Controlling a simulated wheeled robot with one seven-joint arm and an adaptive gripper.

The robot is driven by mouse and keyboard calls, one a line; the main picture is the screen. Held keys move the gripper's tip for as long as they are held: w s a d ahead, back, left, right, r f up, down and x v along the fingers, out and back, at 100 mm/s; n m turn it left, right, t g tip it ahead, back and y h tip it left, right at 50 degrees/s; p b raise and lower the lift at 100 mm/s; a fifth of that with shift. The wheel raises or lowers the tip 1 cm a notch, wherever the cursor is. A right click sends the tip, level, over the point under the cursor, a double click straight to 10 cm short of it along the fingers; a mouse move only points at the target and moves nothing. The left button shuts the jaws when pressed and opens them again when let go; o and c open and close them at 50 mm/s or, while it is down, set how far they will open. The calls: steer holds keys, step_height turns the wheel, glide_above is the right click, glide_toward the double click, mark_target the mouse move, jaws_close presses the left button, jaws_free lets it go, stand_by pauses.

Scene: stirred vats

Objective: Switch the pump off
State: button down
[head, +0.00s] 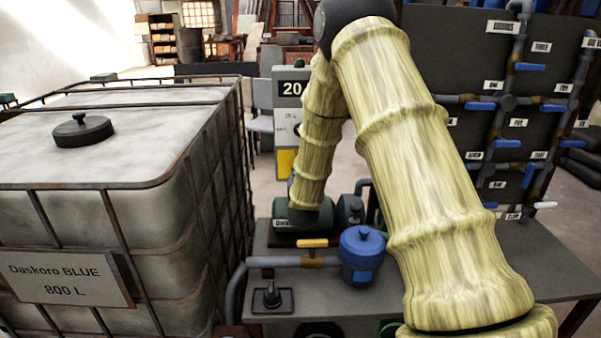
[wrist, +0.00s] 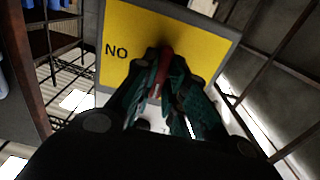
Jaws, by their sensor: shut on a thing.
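In the wrist view my gripper (wrist: 166,85) has dark green fingers, closed around a red handle (wrist: 166,60). The handle stands in front of a yellow panel (wrist: 122,72) with the letters "NO" on its left; other lettering may be hidden by the fingers. In the head view a yellow panel (head: 286,163) shows low on a grey post (head: 289,120) marked "20", partly behind my arm. My gripper is hidden in the head view. A green pump-like machine (head: 283,215) sits on the bench, partly covered by my arm.
A caged white tank labelled "Daskoro BLUE 800 L" (head: 160,255) fills the left. A blue filter pot (head: 362,250) and a pipe with a yellow handle (head: 312,243) stand on the bench (head: 265,240). A dark pipe board (head: 465,70) with blue handles stands at right.

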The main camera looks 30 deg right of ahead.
steer(key=shift+s+f, duration=0.15)
steer(key=shift+f, duration=0.15)
steer(key=c, duration=1.5)
jaws_free()
steer(key=shift+o, duration=0.2)
steer(key=shift+r, duration=0.1)
steer(key=shift+r, duration=0.1)
steer(key=v, duration=1.1)
steer(key=shift+s, duration=0.4)
steer(key=shift+a, duration=0.1)
